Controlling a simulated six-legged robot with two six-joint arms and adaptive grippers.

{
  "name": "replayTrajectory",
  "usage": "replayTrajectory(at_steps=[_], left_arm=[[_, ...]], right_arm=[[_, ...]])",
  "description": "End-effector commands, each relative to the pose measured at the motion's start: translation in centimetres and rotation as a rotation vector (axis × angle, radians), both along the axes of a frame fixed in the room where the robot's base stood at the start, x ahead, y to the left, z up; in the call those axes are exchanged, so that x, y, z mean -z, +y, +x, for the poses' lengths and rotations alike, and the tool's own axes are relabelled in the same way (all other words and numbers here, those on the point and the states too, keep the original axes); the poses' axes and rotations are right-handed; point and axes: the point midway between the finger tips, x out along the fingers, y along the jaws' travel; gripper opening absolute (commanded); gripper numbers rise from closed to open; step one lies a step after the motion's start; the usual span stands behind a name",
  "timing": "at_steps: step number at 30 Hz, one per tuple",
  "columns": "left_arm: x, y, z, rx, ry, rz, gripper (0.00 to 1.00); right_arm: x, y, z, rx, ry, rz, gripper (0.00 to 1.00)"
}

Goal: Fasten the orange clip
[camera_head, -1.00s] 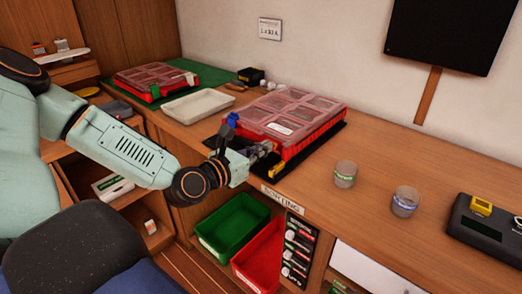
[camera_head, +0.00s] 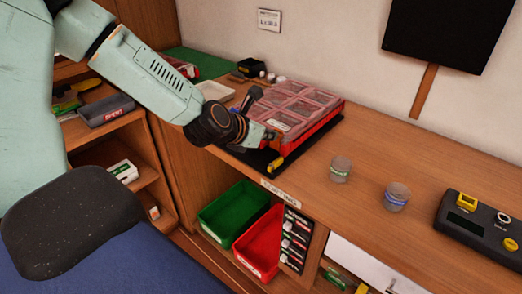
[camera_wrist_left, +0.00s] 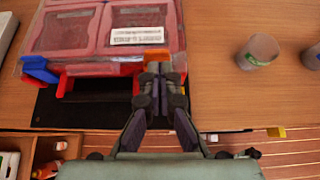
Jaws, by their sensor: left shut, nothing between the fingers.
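The red organizer case (camera_head: 318,128) with a clear, compartmented lid (camera_head: 300,103) lies on a black mat on the bench. A blue clip (camera_wrist_left: 40,70) sticks out at the front left. My left gripper (camera_head: 268,137) is shut and empty, its tips right at the orange clip; it also shows in the left wrist view (camera_wrist_left: 158,76). I cannot tell whether they touch. My right gripper is out of view.
A yellow piece (camera_head: 275,164) lies at the mat's front edge. Two small jars (camera_head: 340,169) (camera_head: 397,196) and a dark device (camera_head: 480,228) stand to the right. Green (camera_head: 233,214) and red (camera_head: 262,240) bins sit below. The bench between case and jars is clear.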

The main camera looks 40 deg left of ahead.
Motion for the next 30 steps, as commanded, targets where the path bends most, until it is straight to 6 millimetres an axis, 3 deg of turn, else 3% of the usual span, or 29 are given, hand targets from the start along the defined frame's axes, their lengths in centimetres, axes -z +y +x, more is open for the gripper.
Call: replayTrajectory(at_steps=[12, 30], left_arm=[[-1.7, 0.0, 0.0, 0.000, -0.003, 0.000, 0.00], [-1.6, 0.1, -0.3, 0.000, -0.002, -0.002, 0.00]], right_arm=[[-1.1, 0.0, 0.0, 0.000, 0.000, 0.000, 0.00], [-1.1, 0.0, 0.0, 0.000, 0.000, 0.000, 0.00]])
